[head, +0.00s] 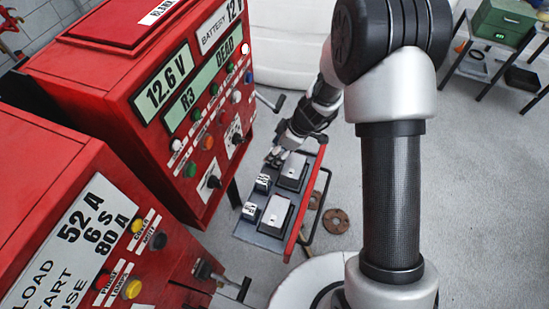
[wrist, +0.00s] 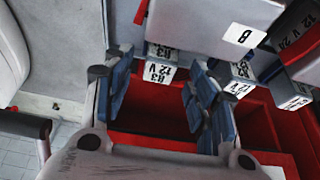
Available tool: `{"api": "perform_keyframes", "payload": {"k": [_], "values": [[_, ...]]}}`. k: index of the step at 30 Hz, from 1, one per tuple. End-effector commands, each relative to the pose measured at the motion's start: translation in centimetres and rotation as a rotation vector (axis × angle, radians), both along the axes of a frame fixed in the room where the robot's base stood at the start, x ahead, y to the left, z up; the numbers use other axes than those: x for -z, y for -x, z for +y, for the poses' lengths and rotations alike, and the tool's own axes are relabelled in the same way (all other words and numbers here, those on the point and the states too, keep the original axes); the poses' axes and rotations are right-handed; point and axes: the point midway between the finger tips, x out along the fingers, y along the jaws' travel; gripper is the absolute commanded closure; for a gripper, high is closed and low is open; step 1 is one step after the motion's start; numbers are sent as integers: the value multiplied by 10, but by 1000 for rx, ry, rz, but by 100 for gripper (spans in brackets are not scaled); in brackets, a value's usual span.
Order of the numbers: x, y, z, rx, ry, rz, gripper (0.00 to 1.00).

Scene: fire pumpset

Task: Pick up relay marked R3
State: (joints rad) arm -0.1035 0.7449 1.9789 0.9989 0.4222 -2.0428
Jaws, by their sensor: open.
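A small relay (wrist: 160,62) with white labels, reading like R3 and 12 V, stands ahead of my gripper (wrist: 158,88) in the wrist view. My gripper is open, with one blue-padded finger toward each side of the relay; whether the relay is inside the jaws, I cannot tell. A second labelled relay (wrist: 238,82) stands to its right, partly behind the right finger. In the head view my gripper (head: 274,157) is at the far end of the tray (head: 262,240), where it hides the relay there. Two other relays (head: 262,183) (head: 249,211) show on the tray.
Grey boxes (head: 292,171) (head: 274,214) sit on the tray beside the relays. Red control cabinets (head: 90,180) stand close on the left; one display (head: 200,88) reads R3 DEAD. A red rail (head: 306,205) edges the tray's right side. A green case (head: 503,22) is far right.

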Motion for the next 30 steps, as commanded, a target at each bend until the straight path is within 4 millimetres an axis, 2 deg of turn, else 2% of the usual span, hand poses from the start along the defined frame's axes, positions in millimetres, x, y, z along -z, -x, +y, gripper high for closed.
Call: {"api": "perform_keyframes", "payload": {"k": [1,6,14,30], "values": [[11,0,3,-2,1,4,48],[28,-4,9,0,2,1,48],[30,-4,10,0,2,0,48],[30,-4,10,0,2,0,83]]}}
